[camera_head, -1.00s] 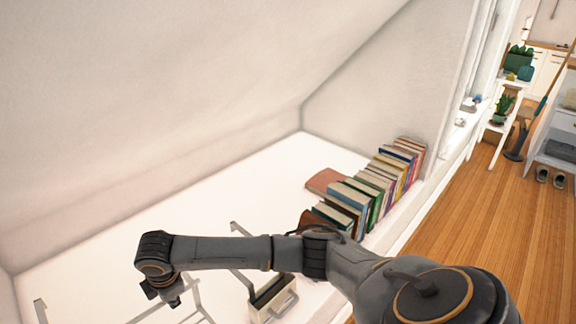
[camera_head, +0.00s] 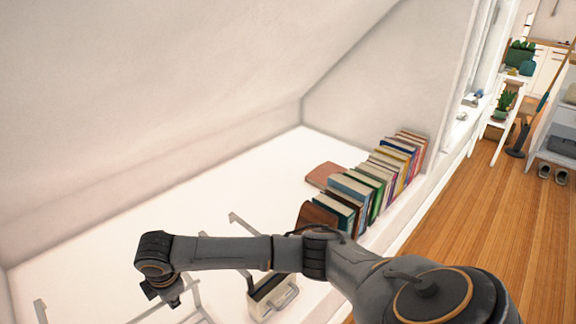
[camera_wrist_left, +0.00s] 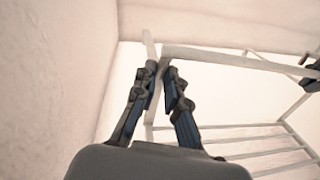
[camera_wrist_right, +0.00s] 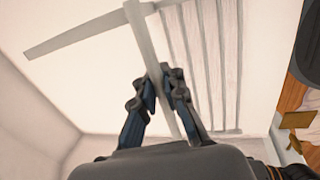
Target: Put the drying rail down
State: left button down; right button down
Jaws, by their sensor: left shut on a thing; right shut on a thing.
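The drying rail is a pale grey frame with several thin bars. In the head view one of its bars (camera_head: 243,222) shows above my right arm, over the white surface. My right gripper (camera_head: 166,294) hangs down at the lower left there. In the right wrist view my right gripper (camera_wrist_right: 160,82) is shut on a bar of the rail (camera_wrist_right: 143,30). In the left wrist view my left gripper (camera_wrist_left: 161,78) is shut on the rail near a corner (camera_wrist_left: 215,57). My left gripper is outside the head view. I cannot tell whether the rail touches the surface.
A row of books (camera_head: 362,187) stands on the white surface (camera_head: 200,205) to the right. A light box with a handle (camera_head: 272,295) is close below my right arm. A sloped white ceiling (camera_head: 150,90) closes in above. Wooden floor (camera_head: 465,215) lies at right.

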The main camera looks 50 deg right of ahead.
pick_arm(q)
jog(key=shift+d+f, duration=0.1)
jog(key=shift+f, duration=0.4)
pick_arm(e)
jog(key=shift+a+f, duration=0.15)
jog(key=shift+f, duration=0.3)
pick_arm(q)
jog(key=c, duration=1.4)
grip_release()
jog(key=shift+r, duration=0.1)
pick_arm(e)
jog(key=c, duration=1.4)
grip_release()
jog(key=shift+r, duration=0.1)
pick_arm(q)
jog(key=shift+o, duration=0.5)
jog(key=o, duration=0.7)
jog(key=s+a, duration=0.2)
jog(key=s, duration=1)
jog(key=shift+a, duration=0.2)
